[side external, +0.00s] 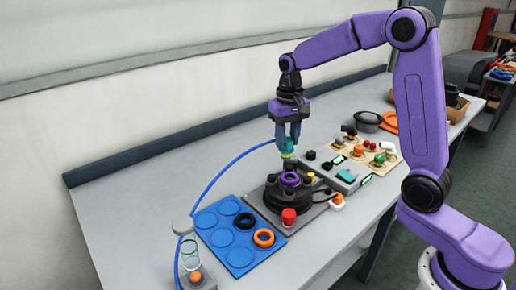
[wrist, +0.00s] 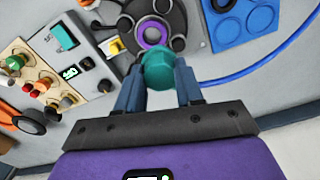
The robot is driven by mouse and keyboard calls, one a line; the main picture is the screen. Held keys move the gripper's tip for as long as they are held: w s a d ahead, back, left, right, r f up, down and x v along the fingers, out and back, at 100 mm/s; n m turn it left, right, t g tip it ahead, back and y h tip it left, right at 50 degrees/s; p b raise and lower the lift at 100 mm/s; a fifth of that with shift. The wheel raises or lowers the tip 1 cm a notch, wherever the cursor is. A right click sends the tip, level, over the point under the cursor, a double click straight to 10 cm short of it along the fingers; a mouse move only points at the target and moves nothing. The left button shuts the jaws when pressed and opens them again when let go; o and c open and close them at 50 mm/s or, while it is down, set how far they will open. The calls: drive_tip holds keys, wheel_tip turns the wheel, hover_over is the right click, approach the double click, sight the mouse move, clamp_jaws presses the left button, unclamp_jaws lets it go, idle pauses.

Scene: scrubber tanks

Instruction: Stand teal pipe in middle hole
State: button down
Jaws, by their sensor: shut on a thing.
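In the wrist view the pipe (wrist: 161,72) shows as a teal faceted end between the two blue fingers (wrist: 160,92). The pipe is in the air above a round black fixture (side external: 272,200) and apart from it. The fixture has a purple ring (side external: 290,179) in its middle, also visible in the wrist view (wrist: 151,34). The ring's opening appears to be the middle hole. The pipe's far end is hidden in the wrist view.
A red knob (side external: 289,216) stands at the fixture's front. A control panel (side external: 336,170) lies to the right. A blue hose (side external: 213,180) curves behind the tray.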

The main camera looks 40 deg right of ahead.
drive_tip(key=shift+s+d+r, duration=0.15)
drive_tip(key=shift+s+d, duration=0.2)
drive_tip(key=shift+d, duration=0.1)
drive_tip(key=shift+s+d, duration=0.15)
drive_tip(key=shift+f, duration=2.95)
drive_tip(key=shift+f, duration=1.5)
unclamp_jaws()
idle(0.4)
idle(0.3)
drive_tip(key=shift+r, duration=3.55)
